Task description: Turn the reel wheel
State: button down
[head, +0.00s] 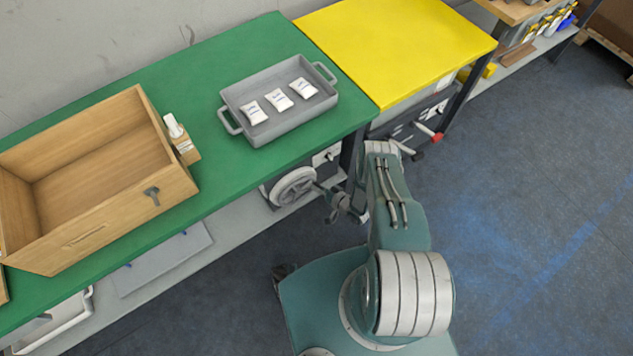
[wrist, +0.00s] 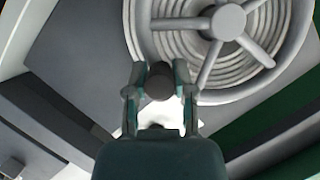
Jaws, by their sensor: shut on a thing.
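The reel wheel (head: 292,187) is pale grey and hangs upright below the green table, at its front edge. In the wrist view the reel wheel (wrist: 228,22) fills the upper right, with a round hub, spokes and coiled rings inside the rim. My gripper (wrist: 159,80) is shut on a dark round knob (wrist: 160,86) at the lower left part of the wheel's rim. The fingers sit on either side of the knob. How the knob joins the wheel is partly hidden. In the head view my gripper (head: 342,207) is small, just right of the wheel.
On the green table (head: 222,185) stand a wooden box (head: 105,235) and a grey tray (head: 290,127) with three white packets. A yellow table (head: 400,45) adjoins at the right. A lower shelf (head: 150,285) runs beneath. The floor (head: 530,200) to the right is clear.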

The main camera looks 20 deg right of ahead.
jog(key=shift+s+f+m+y, duration=0.1)
jog(key=shift+f+m+y, duration=0.2)
jog(key=shift+f+m, duration=0.4)
jog(key=shift+c, duration=2.3)
grip_release()
jog(key=shift+d, duration=0.1)
jog(key=v, duration=1.2)
jog(key=shift+f, duration=0.2)
